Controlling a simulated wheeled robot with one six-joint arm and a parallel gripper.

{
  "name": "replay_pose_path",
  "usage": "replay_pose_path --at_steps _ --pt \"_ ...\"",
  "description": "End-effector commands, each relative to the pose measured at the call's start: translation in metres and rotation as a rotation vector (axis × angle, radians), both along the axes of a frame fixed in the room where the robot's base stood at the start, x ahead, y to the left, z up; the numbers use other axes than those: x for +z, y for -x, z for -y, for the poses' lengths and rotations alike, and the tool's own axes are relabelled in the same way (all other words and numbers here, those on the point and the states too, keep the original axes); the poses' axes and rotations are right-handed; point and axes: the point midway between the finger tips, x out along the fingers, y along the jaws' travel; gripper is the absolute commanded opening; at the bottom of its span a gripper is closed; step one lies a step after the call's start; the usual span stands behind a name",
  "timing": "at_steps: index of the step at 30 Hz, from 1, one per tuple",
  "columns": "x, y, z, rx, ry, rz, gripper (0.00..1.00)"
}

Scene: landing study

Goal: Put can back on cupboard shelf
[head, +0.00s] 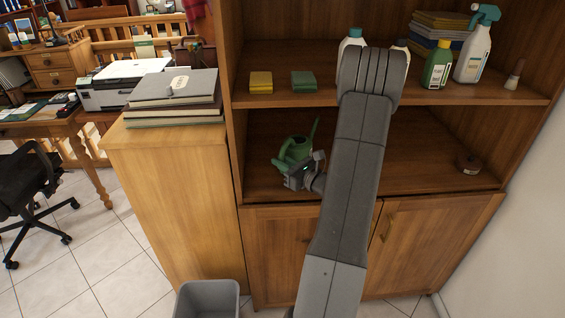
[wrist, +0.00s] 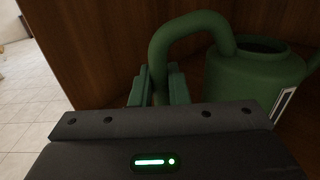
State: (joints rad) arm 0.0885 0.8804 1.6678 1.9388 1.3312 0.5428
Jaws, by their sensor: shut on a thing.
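The can is a green watering can (head: 297,148) with a long spout, upright at the left of the cupboard's lower shelf (head: 420,165). It looks to be at the shelf surface, but I cannot tell whether it touches. My gripper (head: 294,170) is in front of it at the shelf's left side. In the wrist view, the watering can (wrist: 245,85) fills the right side, and its curved handle comes down between the fingers of my gripper (wrist: 158,85), which is shut on it. My arm hides the middle of the shelf in the head view.
A brown round object (head: 468,162) lies at the lower shelf's right. The upper shelf holds yellow (head: 261,82) and green (head: 304,82) blocks, a green bottle (head: 437,65), a spray bottle (head: 474,50) and books. A cabinet (head: 175,190) stands left, a grey bin (head: 207,300) below.

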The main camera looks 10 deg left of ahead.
Motion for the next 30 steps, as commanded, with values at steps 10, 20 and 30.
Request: replay_pose_path --at_steps 10,20,30 --pt "-0.004 0.0 0.0 0.0 0.0 0.002 0.0" --pt "-0.002 0.0 0.0 0.0 0.001 0.001 0.36" --pt "0.0 0.013 0.025 -0.006 0.0 0.001 0.36"
